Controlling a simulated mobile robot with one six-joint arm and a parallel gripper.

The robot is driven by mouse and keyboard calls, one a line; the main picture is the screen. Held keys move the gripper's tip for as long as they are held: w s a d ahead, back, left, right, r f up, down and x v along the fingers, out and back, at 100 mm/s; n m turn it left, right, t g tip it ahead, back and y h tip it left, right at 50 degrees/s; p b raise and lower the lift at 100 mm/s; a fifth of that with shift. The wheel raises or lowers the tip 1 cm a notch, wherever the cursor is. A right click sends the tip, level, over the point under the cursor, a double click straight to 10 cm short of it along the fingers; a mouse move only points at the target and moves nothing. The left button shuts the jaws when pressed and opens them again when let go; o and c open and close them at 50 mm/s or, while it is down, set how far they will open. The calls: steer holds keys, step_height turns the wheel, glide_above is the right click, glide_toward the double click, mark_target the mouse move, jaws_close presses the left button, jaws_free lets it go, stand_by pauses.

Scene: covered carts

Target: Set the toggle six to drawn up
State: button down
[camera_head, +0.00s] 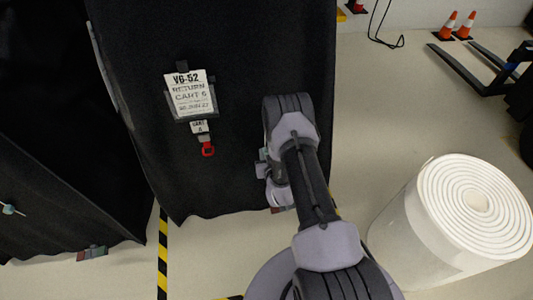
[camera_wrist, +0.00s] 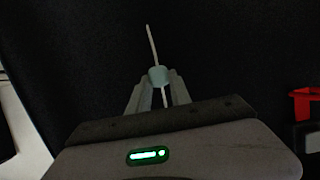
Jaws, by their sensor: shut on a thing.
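The toggle (camera_wrist: 158,75) is a small pale teal barrel on a thin whitish cord, in front of the black cover. The cord runs up from it, leaning left, and a short length shows below it. My gripper (camera_wrist: 158,80) is shut on the toggle, with one finger on each side. In the head view my gripper (camera_head: 263,165) is at the right part of the black-covered cart (camera_head: 260,50), mostly hidden by my arm. The tag (camera_head: 190,95) on that cart reads "VG-52 RETURN CART 6". I cannot make out the toggle clearly in the head view.
A red hook-like piece (camera_head: 208,150) hangs below the tag. Another black-covered cart (camera_head: 60,190) stands left, with its own toggle (camera_head: 9,209). A large white roll (camera_head: 450,220) stands right. Orange cones (camera_head: 466,25) and dark forks (camera_head: 468,72) are at the back right.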

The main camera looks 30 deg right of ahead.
step_height(320, 180, up, 11)
steer(key=p, duration=0.6)
steer(key=shift+r, duration=0.2)
steer(key=shift+w, duration=0.1)
steer(key=c, duration=1.2)
jaws_free()
steer(key=shift+f, duration=0.1)
steer(key=shift+o, duration=0.2)
